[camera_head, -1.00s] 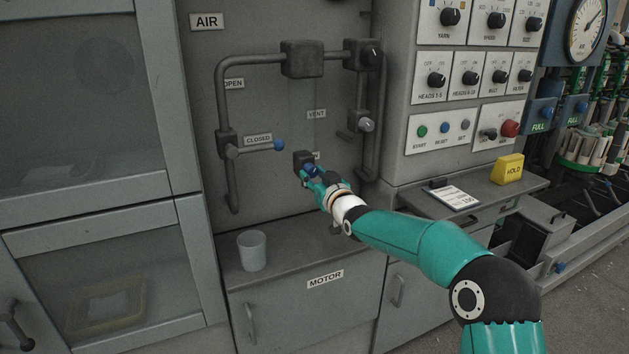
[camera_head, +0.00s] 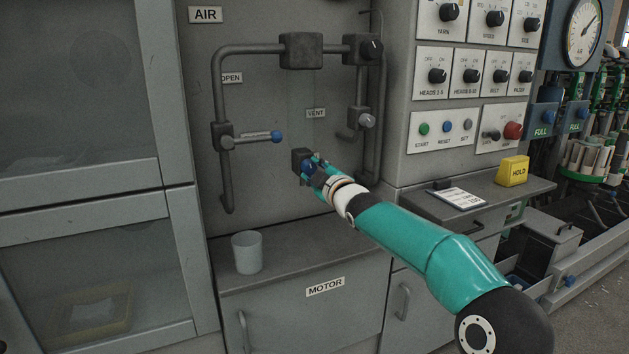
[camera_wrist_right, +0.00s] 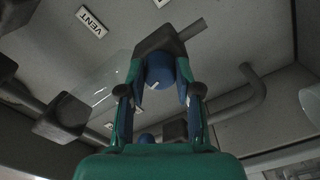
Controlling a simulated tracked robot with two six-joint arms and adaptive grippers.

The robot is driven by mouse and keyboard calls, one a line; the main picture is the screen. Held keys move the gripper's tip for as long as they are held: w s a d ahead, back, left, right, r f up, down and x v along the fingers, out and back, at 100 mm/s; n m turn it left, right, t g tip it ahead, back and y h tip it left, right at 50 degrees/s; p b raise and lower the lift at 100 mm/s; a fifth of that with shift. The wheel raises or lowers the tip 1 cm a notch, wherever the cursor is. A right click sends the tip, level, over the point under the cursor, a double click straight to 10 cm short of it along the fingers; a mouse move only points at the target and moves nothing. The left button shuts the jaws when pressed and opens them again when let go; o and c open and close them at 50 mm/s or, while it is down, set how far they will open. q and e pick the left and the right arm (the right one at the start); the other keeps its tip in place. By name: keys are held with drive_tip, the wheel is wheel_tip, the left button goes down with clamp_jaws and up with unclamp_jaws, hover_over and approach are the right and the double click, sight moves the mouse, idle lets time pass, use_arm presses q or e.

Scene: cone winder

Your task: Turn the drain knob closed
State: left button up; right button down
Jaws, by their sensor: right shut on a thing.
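The drain knob is blue with a white mark and sits on a dark block on the grey panel. It shows in the wrist view (camera_wrist_right: 158,70), between my two fingers. In the head view the dark block of the drain valve (camera_head: 299,160) is low on the panel, and my fingers mostly hide the knob. My right gripper (camera_head: 310,170) is shut on the knob, with a finger on either side of it in the wrist view (camera_wrist_right: 160,84). The drain label is hidden behind the gripper in the head view. My left gripper is not in view.
A lever with a blue ball end (camera_head: 276,137) sticks out left of the drain valve. Pipes (camera_head: 223,180) run around the panel. A pale cup (camera_head: 247,252) stands on the ledge below. The VENT knob (camera_head: 367,121) is up to the right.

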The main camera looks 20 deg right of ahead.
drive_tip(key=n, duration=0.3)
drive_tip(key=shift+a+f+b, duration=0.1)
drive_tip(key=shift+f+b, duration=0.1)
drive_tip(key=shift+b, duration=0.15)
drive_tip(key=shift+n+b, duration=0.3)
drive_tip(key=shift+n, duration=1.1)
drive_tip(key=shift+a+f, duration=0.1)
drive_tip(key=shift+f, duration=0.05)
drive_tip(key=c, duration=0.8)
unclamp_jaws()
drive_tip(key=shift+r, duration=0.2)
drive_tip(key=shift+r, duration=0.1)
drive_tip(key=shift+s+d, duration=0.2)
drive_tip(key=shift+s, duration=0.85)
drive_tip(key=s, duration=0.9)
drive_tip(key=shift+s+d, duration=0.4)
